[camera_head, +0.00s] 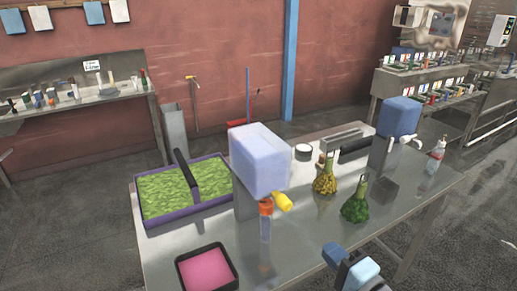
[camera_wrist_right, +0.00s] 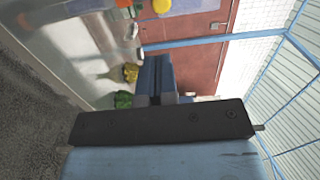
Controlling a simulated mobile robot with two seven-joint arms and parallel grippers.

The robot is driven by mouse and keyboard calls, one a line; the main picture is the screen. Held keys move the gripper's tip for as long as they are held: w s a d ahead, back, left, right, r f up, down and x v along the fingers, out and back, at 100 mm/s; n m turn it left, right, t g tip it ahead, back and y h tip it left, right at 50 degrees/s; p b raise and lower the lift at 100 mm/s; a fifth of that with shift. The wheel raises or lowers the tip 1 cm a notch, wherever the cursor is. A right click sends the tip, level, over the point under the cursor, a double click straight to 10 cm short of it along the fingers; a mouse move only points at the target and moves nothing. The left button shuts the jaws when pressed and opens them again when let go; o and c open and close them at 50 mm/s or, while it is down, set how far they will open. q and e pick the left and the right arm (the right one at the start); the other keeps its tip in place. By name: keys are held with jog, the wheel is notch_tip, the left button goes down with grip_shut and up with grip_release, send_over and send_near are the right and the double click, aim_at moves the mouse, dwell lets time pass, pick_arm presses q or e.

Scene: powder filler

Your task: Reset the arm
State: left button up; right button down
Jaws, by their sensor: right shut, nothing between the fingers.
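My right gripper (camera_head: 333,255) is at the lower right of the head view, by the front right edge of the metal table (camera_head: 300,258). It is blue and black, shut and empty. In the right wrist view its closed fingers (camera_wrist_right: 155,75) show in the middle, with the black gripper body below them. The gripper is apart from the green flask-shaped bundle (camera_head: 355,208) and the yellow one (camera_head: 325,182). My left gripper is not in view.
On the table stand a powder filler with a pale blue hopper (camera_head: 258,160), a purple tray of green material (camera_head: 180,195), a black tray of pink powder (camera_head: 206,270), a second blue-topped dispenser (camera_head: 398,118) and a bottle (camera_head: 438,150). The front middle of the table is clear.

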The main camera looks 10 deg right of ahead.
jog(key=s+f+n+g+h, duration=0.1)
jog(key=s+f+n, duration=0.3)
jog(key=f, duration=0.4)
jog(key=s+a+f+n+g+h+p, duration=0.1)
jog(key=s+f+n+g, duration=0.2)
jog(key=s+f+n, duration=0.2)
jog(key=s+f+n+g+h, duration=0.1)
jog(key=s+f+n, duration=0.3)
jog(key=f+n, duration=0.3)
notch_tip(320, 180, down, 5)
jog(key=shift+s+a+f+n+g, duration=0.1)
jog(key=shift+s+a+n+g, duration=0.2)
jog(key=shift+s+g, duration=0.1)
